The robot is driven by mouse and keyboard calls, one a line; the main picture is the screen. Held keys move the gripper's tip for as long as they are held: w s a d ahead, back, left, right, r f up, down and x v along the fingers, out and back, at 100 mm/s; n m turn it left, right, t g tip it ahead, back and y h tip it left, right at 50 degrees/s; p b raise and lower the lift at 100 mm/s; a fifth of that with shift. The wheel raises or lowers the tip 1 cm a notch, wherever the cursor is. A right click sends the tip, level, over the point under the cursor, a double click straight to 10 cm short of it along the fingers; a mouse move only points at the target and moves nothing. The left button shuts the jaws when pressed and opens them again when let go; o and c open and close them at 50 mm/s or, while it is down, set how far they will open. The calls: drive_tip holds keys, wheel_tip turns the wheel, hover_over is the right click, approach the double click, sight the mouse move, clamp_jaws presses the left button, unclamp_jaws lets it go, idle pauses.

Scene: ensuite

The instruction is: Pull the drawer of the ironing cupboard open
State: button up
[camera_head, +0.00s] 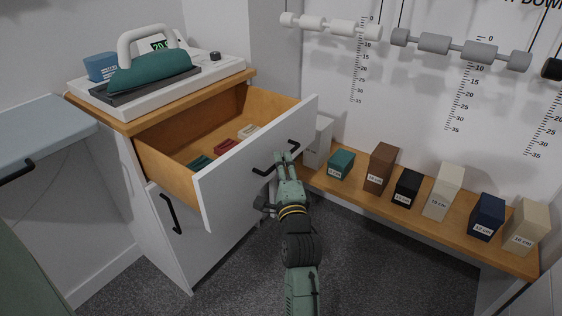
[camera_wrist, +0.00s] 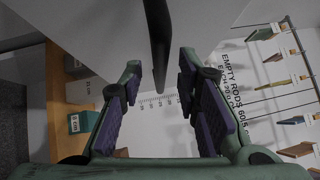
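The ironing cupboard (camera_head: 212,256) is a white unit with a wooden top, and an iron (camera_head: 150,72) rests on its top. Its upper drawer (camera_head: 258,165) stands well open, with several small coloured items inside. The drawer's black bar handle (camera_head: 262,171) is on its white front. My gripper (camera_head: 285,158) is at the right end of this handle. In the wrist view, my gripper (camera_wrist: 160,72) is open, and the dark handle (camera_wrist: 158,40) lies between its fingers with gaps on both sides.
A cupboard door with a black handle (camera_head: 169,213) is below the drawer. A low wooden shelf (camera_head: 400,208) with several labelled blocks runs along the right wall. Rods with weights (camera_head: 435,44) hang above it. A grey-blue surface (camera_head: 40,128) is at left. Carpet shows below.

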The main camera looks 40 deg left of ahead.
drive_tip(key=v, duration=1)
